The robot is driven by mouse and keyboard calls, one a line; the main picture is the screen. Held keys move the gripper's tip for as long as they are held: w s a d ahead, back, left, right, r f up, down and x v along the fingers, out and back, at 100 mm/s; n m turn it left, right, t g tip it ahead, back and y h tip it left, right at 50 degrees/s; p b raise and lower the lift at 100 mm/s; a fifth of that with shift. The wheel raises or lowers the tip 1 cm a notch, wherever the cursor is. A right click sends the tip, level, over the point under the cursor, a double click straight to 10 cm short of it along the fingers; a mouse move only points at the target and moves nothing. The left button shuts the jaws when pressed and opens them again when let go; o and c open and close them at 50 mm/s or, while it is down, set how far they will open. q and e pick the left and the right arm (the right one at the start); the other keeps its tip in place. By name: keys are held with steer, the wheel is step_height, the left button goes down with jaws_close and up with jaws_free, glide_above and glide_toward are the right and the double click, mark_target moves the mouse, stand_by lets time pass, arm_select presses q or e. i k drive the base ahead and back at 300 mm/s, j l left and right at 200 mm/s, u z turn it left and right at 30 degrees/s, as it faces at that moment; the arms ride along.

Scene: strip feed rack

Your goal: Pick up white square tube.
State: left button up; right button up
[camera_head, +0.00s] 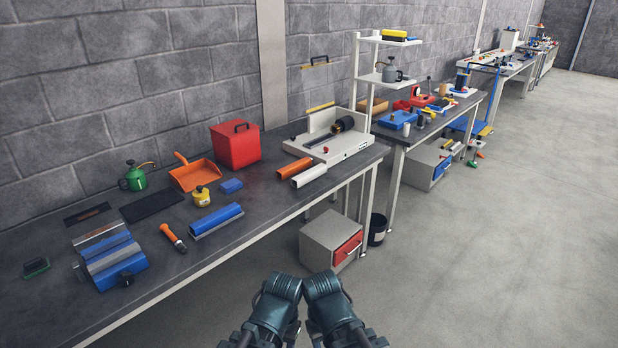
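The white square tube (309,176) lies on the dark workbench top, near its front edge and in front of the white machine. An orange tube (294,168) lies just left of it, roughly parallel. My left gripper (284,284) and my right gripper (321,284) are side by side at the bottom centre, their ends close together. Both are in front of the bench and well away from the tube. Their fingers cannot be made out, so their opening is unclear.
The workbench (255,216) runs along the wall. On it are a red box (235,147), an orange dustpan (194,173), a blue tube (215,220) and a white machine (336,148). A grey drawer cabinet (325,238) stands below. The floor at right is clear.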

mark_target(296, 182)
steer(key=i+j+z, duration=0.1)
steer(key=z, duration=0.7)
steer(key=i+j+z, duration=0.5)
steer(key=i+j, duration=0.15)
steer(key=j, duration=0.3)
steer(key=i+j, duration=0.15)
steer(key=j, duration=0.15)
steer(key=i+j, duration=0.15)
steer(key=j, duration=0.15)
steer(key=z, duration=0.05)
